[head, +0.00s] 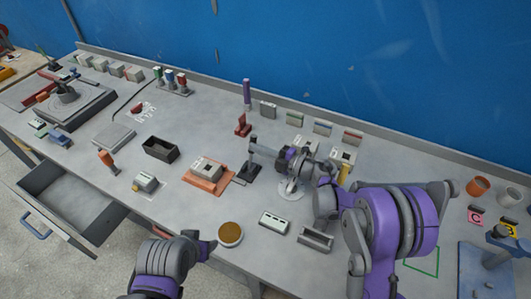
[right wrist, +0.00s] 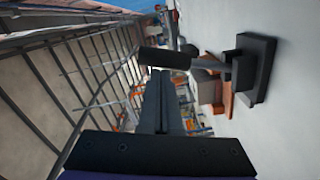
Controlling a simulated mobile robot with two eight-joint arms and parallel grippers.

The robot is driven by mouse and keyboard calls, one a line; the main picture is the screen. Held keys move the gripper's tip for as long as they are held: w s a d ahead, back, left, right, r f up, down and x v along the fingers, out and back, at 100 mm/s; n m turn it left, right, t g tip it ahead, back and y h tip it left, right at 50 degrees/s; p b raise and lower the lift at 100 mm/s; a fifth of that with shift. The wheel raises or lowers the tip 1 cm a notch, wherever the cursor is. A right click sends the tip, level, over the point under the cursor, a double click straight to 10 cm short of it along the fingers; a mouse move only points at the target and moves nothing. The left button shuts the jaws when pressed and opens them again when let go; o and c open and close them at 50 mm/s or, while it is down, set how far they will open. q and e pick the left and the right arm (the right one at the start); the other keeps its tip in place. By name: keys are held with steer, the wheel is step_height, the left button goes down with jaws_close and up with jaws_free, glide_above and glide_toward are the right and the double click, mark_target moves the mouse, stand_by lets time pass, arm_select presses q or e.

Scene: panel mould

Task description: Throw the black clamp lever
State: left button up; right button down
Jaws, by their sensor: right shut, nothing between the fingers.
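The black clamp lever (head: 252,160) stands upright on its black base (head: 250,174), just right of the orange mould plate (head: 206,187) with a grey block on it. In the right wrist view its dark handle (right wrist: 165,59) lies across the line of the fingertips, and its base (right wrist: 255,68) is at the right. My right gripper (head: 257,149) reaches in from the right and is shut and empty, its tips (right wrist: 161,73) close to the handle; I cannot tell whether they touch. My left gripper (head: 208,245) is low at the bench's front; its fingers are unclear.
A black bin (head: 160,149) stands left of the mould plate. A round brown-topped pot (head: 230,234) is beside my left gripper. A red stand (head: 242,125) and purple post (head: 247,93) are behind the lever. An open drawer (head: 88,214) juts out at front left.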

arm_select(q)
steer(key=f, duration=0.1)
steer(key=s+f+b, duration=0.1)
steer(key=f+b, duration=0.1)
steer(key=shift+s+d+f, duration=0.2)
steer(key=shift+s+f, duration=0.1)
steer(key=shift+s, duration=0.05)
arm_select(e)
steer(key=m, duration=0.1)
steer(key=w, duration=0.1)
steer(key=w+d+m, duration=0.1)
steer(key=shift+f+m, duration=0.25)
steer(key=shift+m, duration=0.05)
steer(key=shift+r, duration=0.15)
step_height(320, 180, up, 10)
steer(key=shift+s+a, duration=0.15)
steer(key=shift+a, duration=0.05)
